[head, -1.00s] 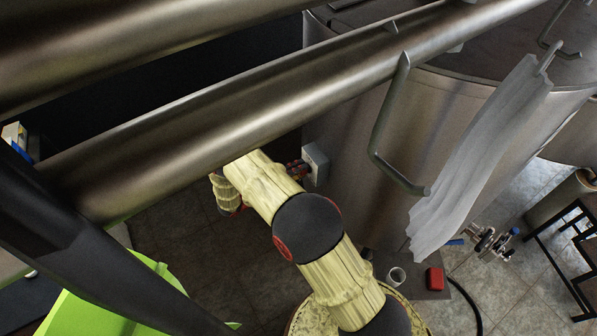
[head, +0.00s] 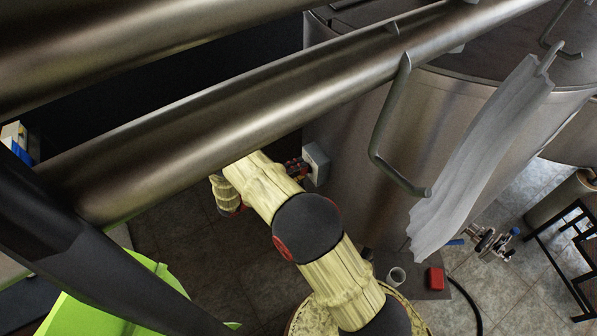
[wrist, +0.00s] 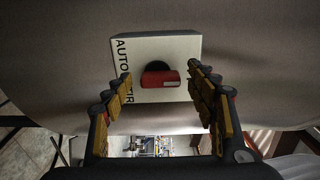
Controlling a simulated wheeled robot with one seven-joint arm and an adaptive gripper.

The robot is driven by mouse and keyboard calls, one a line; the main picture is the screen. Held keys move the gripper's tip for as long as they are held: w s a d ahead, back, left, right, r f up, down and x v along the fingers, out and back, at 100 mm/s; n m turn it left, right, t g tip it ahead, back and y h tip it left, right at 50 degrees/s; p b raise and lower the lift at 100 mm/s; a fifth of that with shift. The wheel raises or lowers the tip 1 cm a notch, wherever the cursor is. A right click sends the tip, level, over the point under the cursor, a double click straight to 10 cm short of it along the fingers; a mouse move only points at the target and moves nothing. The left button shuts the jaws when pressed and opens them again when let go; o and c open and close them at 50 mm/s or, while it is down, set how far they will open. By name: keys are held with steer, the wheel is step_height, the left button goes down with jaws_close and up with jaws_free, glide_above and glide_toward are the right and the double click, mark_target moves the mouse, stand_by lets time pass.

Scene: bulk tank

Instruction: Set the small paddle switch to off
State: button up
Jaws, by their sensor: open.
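The small paddle switch (wrist: 160,78) is a red paddle on a round black base. It sits on the face of a pale box (wrist: 185,48) with dark lettering down its left side, partly cut off by my finger. My gripper (wrist: 159,83) is open, with one finger on each side of the paddle. In the wrist view gaps show between the fingertips and the paddle. In the head view the box (head: 317,163) is on the side of the steel tank (head: 350,120), with my gripper (head: 294,168) just left of it; the paddle is not clear there.
Large steel pipes (head: 250,115) cross above my arm. A bent handle (head: 380,130) and a grey cloth (head: 480,150) are at the tank's right. Dark tiled floor lies below.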

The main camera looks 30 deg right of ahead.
steer(key=a, duration=1.1)
steer(key=shift+a, duration=0.4)
steer(key=shift+s+f, duration=0.1)
